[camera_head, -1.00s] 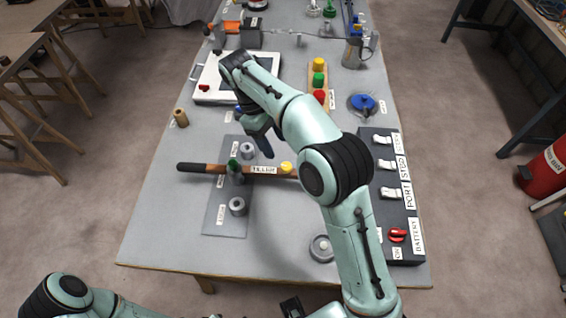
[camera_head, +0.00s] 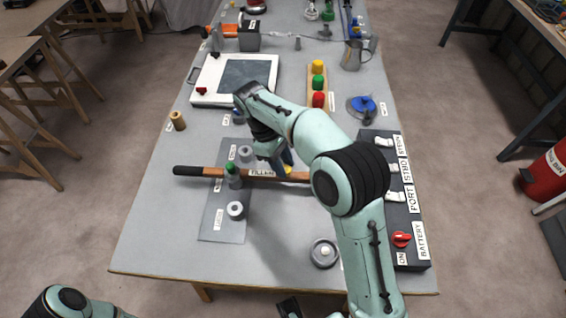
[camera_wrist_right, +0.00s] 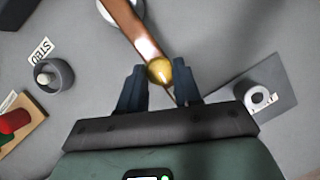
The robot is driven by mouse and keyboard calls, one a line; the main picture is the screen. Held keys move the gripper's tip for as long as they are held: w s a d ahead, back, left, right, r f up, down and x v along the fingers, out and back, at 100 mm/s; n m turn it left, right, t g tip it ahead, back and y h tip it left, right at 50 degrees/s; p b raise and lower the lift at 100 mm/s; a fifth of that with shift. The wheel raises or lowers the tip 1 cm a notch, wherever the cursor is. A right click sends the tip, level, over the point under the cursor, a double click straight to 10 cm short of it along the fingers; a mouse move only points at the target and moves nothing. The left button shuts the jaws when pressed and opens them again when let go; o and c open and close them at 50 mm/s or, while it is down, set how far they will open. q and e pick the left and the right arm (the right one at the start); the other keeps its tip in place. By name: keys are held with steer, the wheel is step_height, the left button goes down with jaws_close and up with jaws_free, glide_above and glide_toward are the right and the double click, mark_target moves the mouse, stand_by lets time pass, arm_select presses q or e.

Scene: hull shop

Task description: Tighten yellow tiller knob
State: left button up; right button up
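The yellow tiller knob (camera_head: 288,169) sits on the wooden tiller bar (camera_head: 215,172), well away from its black grip (camera_head: 187,171). In the right wrist view the yellow knob (camera_wrist_right: 159,71) lies between the fingertips of my right gripper (camera_wrist_right: 159,75). The fingers are apart, with a gap on each side of the knob. In the head view the right gripper (camera_head: 281,163) is over the tiller from above and partly hides the knob. A green knob (camera_head: 232,167) stands on the tiller over a grey plate (camera_head: 223,231).
A dark switch panel (camera_head: 412,254) with a red battery switch (camera_head: 401,239) stands to the right. A grey round fitting (camera_head: 324,253) lies near the front. Red, green and yellow pieces stand on a wooden strip (camera_head: 331,107) farther back. The table's front middle is mostly clear.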

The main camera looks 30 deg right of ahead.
arm_select(q)
steer(key=shift+r, duration=0.15)
